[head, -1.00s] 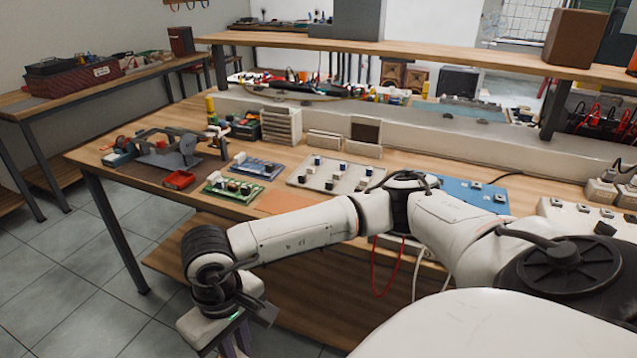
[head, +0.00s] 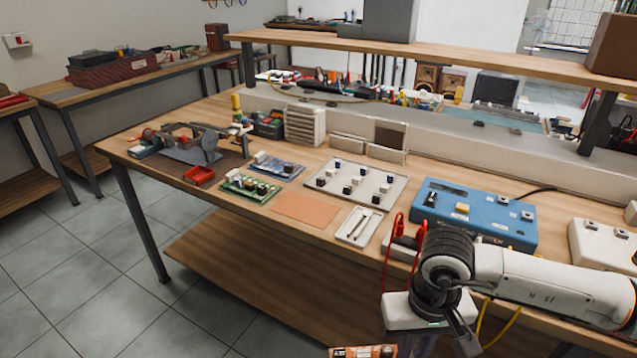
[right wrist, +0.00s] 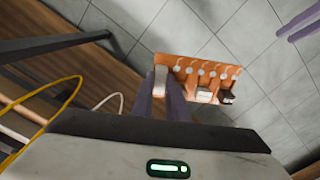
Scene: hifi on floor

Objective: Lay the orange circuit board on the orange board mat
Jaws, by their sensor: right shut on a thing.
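The orange circuit board (right wrist: 205,78) is in the jaws of my right gripper (right wrist: 165,92) in the right wrist view. A row of pale round marks and a few small white and dark parts show on it. In the head view part of the board (head: 362,351) shows at the bottom edge, in front of the bench and out over the floor side. The orange board mat (head: 305,209) lies flat and bare on the bench top, to the left of and beyond my right arm.
A green board (head: 250,187) lies left of the mat and a blue board (head: 278,166) behind it. A small white tray (head: 359,226) is to its right, near a blue instrument (head: 475,212). Red and yellow cables hang near my right wrist. A lower shelf (head: 270,285) runs under the bench.

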